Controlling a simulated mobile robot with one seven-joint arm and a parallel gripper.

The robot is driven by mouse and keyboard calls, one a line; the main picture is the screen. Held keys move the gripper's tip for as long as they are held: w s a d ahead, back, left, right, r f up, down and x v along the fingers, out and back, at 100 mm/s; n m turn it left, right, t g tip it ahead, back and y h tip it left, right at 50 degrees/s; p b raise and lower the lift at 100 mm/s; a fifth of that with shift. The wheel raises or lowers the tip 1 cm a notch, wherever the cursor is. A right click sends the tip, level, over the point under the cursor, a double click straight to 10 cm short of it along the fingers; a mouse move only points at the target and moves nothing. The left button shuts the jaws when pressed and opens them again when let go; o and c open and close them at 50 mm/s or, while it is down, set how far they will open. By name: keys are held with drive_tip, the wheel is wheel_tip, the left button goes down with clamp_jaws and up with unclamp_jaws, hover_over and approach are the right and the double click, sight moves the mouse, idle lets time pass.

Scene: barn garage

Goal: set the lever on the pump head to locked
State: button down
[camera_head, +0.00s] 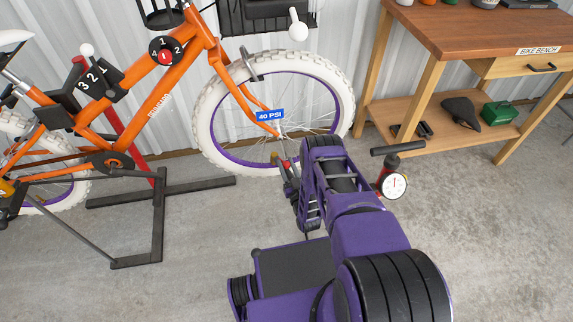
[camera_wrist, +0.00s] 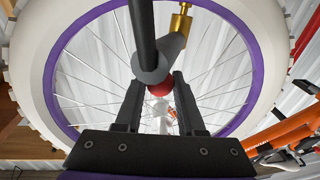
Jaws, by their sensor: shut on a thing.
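The pump head (camera_wrist: 150,68) is a grey cylinder with a brass fitting (camera_wrist: 182,22) and a dark bar rising from it, seen close in the wrist view. A small red part, seemingly the lever's end (camera_wrist: 159,90), shows between the fingertips. My gripper (camera_wrist: 158,86) is shut on this red part, in front of the wheel's spokes. In the head view my gripper (camera_head: 287,176) is low beside the front wheel, mostly hidden by my purple arm. The lever's exact angle and any lock marking cannot be made out.
An orange bike's white-tyred front wheel (camera_head: 208,138) stands close beyond, with a blue 40 PSI tag (camera_head: 269,115). The floor pump's gauge (camera_head: 394,186) and black handle (camera_head: 397,148) are right of my arm. A wooden bench (camera_head: 470,28) stands behind right; a black stand (camera_head: 158,222) is left.

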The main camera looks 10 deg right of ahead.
drive_tip(key=shift+f+m+t, duration=0.3)
drive_tip(key=shift+f+t, duration=0.1)
drive_tip(key=shift+t, duration=0.4)
drive_tip(key=shift+s, duration=0.1)
drive_tip(key=c, duration=0.5)
unclamp_jaws()
drive_tip(key=shift+s, duration=0.15)
